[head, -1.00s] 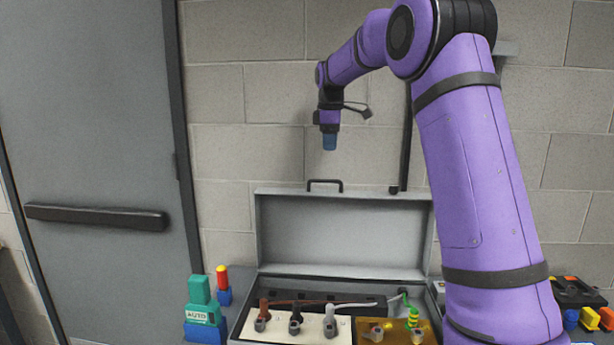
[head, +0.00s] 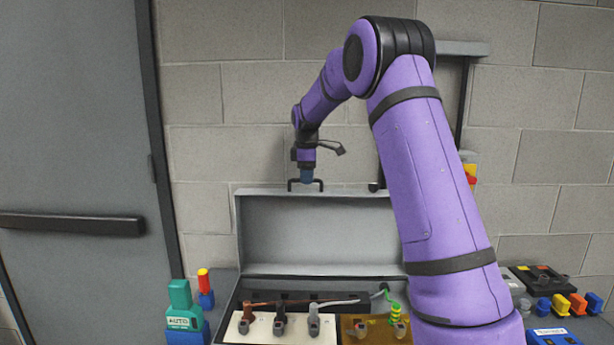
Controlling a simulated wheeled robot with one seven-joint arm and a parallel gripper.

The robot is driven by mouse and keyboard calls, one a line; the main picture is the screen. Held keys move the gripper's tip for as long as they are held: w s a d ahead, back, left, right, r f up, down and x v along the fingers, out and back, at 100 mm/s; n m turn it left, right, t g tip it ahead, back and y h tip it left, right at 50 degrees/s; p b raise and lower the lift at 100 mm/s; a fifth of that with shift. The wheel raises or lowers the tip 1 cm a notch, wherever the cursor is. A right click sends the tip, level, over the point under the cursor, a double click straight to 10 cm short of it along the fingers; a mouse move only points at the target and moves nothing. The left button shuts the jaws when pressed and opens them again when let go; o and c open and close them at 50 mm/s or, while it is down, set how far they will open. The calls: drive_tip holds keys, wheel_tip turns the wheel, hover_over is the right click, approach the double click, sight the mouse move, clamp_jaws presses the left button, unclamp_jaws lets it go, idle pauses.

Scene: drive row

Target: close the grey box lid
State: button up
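The grey box lid (head: 318,232) stands raised, close to upright, at the back of the grey box (head: 228,312). A dark handle (head: 291,184) sits on the lid's top edge. My gripper (head: 306,178) points down at the handle, overlapping its middle in the picture. I cannot tell whether it touches the handle. The fingers are too small and merged with the handle to show whether they are open or shut.
Blue, yellow and orange pieces (head: 562,304) lie at the right. A grey door (head: 70,150) is at the left, a block wall behind.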

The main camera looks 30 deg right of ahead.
drive_tip(key=shift+f, duration=0.1)
clamp_jaws()
